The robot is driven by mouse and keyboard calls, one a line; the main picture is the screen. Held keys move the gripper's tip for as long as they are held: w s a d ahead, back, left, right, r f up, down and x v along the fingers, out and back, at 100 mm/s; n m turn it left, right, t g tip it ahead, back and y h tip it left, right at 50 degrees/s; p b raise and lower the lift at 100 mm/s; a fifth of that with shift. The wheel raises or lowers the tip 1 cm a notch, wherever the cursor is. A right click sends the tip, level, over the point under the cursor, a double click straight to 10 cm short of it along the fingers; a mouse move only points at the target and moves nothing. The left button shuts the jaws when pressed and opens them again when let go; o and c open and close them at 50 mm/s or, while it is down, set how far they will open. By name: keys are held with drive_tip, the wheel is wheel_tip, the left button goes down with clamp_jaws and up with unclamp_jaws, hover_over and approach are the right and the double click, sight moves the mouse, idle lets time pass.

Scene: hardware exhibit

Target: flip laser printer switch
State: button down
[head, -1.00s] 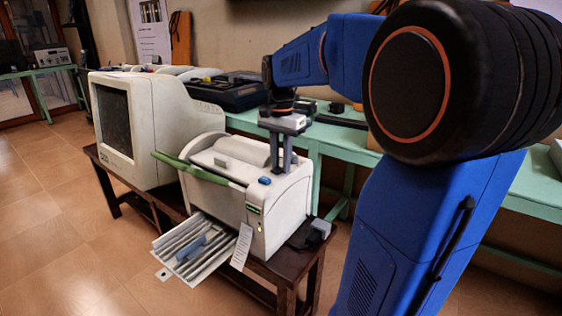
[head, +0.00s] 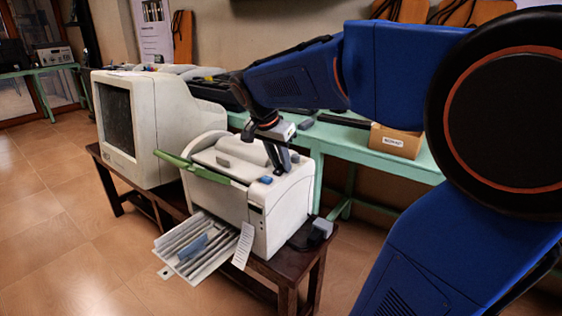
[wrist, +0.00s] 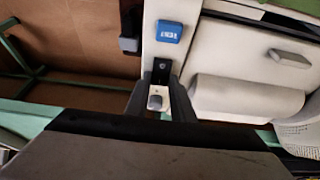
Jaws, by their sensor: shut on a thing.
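The laser printer (head: 285,218) is a cream box with a green lever across its front and a paper tray pulled out in front. Its small front panel is dark. A small pale switch (wrist: 155,102) sits by a black plate on its top edge, below a blue button (wrist: 169,31) in the wrist view. The blue button also shows in the head view (head: 266,179). My gripper (wrist: 160,100) has one finger on each side of the switch and is shut on it. In the head view, my gripper (head: 280,166) comes down tilted onto the printer's top right; its fingers hide the switch there.
A bulky old monitor (head: 150,130) stands left of the printer on the same dark wooden bench (head: 282,275). A green table (head: 335,137) behind holds a cardboard box (head: 396,141) and dark equipment. The tiled floor at left is clear.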

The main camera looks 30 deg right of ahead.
drive_tip(key=c, duration=1.5)
unclamp_jaws()
drive_tip(key=v, duration=1.7)
drive_tip(key=shift+r, duration=0.25)
